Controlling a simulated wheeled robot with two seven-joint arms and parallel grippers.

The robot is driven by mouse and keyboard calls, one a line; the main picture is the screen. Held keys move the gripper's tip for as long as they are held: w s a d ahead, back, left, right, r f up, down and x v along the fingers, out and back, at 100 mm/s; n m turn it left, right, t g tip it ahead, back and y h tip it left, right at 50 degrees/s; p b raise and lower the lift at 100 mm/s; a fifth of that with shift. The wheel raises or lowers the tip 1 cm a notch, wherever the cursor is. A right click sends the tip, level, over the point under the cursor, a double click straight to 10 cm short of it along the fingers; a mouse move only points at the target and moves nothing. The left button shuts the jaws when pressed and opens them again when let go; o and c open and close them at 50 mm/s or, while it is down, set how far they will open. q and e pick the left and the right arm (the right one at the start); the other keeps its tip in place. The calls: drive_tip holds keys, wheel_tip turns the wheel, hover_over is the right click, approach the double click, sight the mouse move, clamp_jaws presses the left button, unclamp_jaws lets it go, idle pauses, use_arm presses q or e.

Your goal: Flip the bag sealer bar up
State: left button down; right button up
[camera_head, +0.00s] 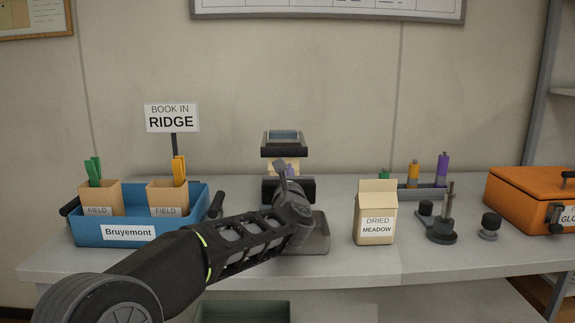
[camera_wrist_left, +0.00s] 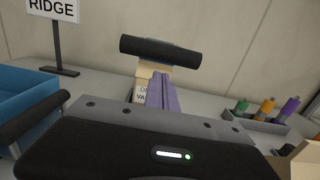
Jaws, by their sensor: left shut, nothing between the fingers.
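The bag sealer stands at the back centre. Its upper black bar (camera_head: 281,151) lies level below a small screen (camera_head: 283,136), and a lower black part (camera_head: 302,188) sits beneath. The dark bar (camera_wrist_left: 160,52) also spans the left wrist view. A tan bag (camera_wrist_left: 140,92) with a partly hidden label stands under it. A purple two-strip piece (camera_wrist_left: 163,93) shows before the bag; I cannot tell exactly what it belongs to. My left gripper (camera_head: 281,168) is shut and empty, just below the bar; contact is unclear. My right gripper is not in view.
A blue bin (camera_head: 128,232) with two clipped FIELD bags stands left. A DRIED MEADOW bag (camera_head: 376,212), a rack of coloured pieces (camera_head: 425,192), dark tools and an orange case (camera_head: 527,195) stand right.

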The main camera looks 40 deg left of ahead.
use_arm(q)
drive_tip(key=shift+w+r, duration=0.15)
drive_tip(key=shift+r, duration=0.4)
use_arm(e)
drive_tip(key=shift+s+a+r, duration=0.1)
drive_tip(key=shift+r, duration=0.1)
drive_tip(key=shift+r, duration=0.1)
